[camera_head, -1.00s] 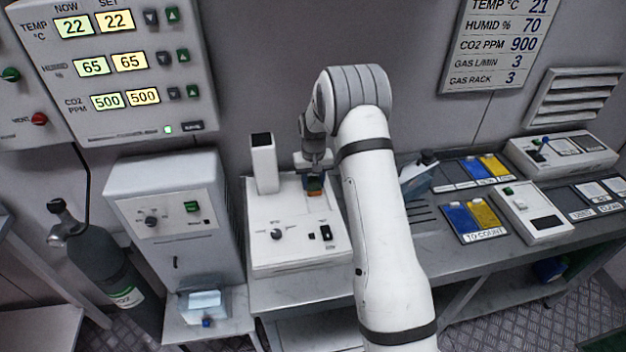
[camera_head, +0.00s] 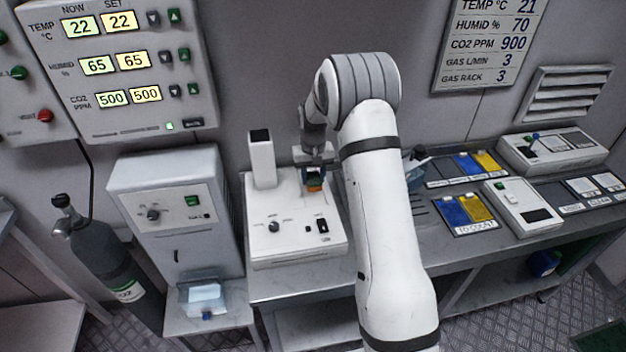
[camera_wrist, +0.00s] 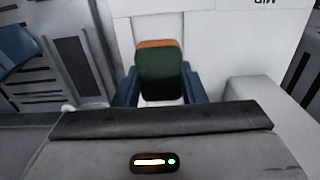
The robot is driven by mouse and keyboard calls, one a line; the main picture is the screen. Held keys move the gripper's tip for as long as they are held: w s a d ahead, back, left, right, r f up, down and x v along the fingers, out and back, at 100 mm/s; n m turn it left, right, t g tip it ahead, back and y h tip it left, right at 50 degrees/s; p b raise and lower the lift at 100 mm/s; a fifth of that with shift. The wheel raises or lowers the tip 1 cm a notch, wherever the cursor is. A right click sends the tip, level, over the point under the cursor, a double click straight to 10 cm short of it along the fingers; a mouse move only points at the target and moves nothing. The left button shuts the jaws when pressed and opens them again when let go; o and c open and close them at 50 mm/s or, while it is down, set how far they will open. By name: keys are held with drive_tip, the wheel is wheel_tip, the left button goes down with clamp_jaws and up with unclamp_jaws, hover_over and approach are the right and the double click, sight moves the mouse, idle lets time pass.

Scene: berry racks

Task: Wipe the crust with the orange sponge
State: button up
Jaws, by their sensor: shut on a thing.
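My gripper (camera_head: 315,178) is shut on the orange sponge (camera_head: 315,188), over the white bench device (camera_head: 292,215) in the head view. In the wrist view, the sponge (camera_wrist: 160,72) sits between the two blue fingers of my gripper (camera_wrist: 160,88). It has a dark green face and an orange edge at its far end. White surfaces of the device lie behind it. I cannot tell whether the sponge touches the device. I cannot make out the crust in either view.
A white post (camera_head: 262,160) rises from the device's back left. A white cabinet (camera_head: 170,215) and a grey gas cylinder (camera_head: 105,260) stand to the left. A bottle (camera_head: 417,160), blue and yellow trays (camera_head: 465,212) and a white instrument (camera_head: 522,208) are on the bench at right.

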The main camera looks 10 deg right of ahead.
drive_tip(key=shift+r+p, duration=0.65)
drive_tip(key=shift+r, duration=1.05)
